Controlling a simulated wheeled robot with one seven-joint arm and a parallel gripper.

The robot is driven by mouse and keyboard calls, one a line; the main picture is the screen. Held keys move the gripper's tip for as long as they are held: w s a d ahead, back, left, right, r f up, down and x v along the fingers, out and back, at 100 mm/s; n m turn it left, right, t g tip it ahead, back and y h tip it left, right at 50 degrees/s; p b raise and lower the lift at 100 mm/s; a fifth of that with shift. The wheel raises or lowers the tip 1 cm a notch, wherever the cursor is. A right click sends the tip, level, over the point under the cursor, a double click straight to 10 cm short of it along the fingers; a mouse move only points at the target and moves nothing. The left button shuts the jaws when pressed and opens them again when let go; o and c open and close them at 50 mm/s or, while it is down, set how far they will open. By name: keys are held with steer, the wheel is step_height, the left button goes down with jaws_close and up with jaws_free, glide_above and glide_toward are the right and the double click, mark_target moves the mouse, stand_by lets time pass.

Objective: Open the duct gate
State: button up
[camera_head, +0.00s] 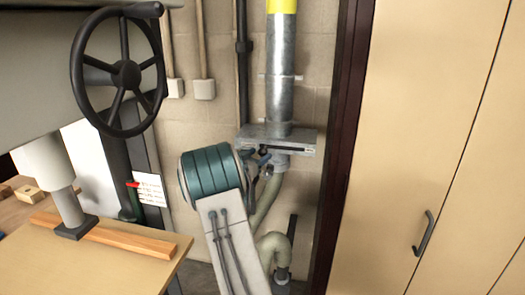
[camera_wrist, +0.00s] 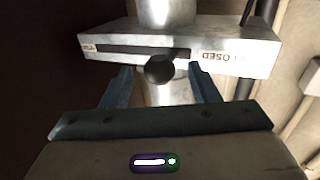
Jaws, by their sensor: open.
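The duct gate (camera_head: 285,136) is a flat grey metal box across the vertical metal duct (camera_head: 279,70). In the wrist view the gate (camera_wrist: 258,48) shows a dark slot, with an upside-down "CLOSED" label on the right and a small unreadable label on the left. A round black knob (camera_wrist: 159,69) stands at the slot's end nearer the "CLOSED" label. My gripper (camera_wrist: 161,82) is open, its blue fingers on either side of the knob with gaps visible. In the head view my gripper (camera_head: 260,160) is small and partly hidden by my arm, just below the gate's front.
Below the gate, pale flexible hoses (camera_head: 268,200) run down close to my arm. A dark door frame (camera_head: 345,130) and tan cabinet (camera_head: 430,130) stand right. A machine with a black handwheel (camera_head: 126,74) and wooden table (camera_head: 110,262) stand left.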

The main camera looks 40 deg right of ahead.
steer(key=shift+x, duration=1.45)
steer(key=shift+c, duration=0.3)
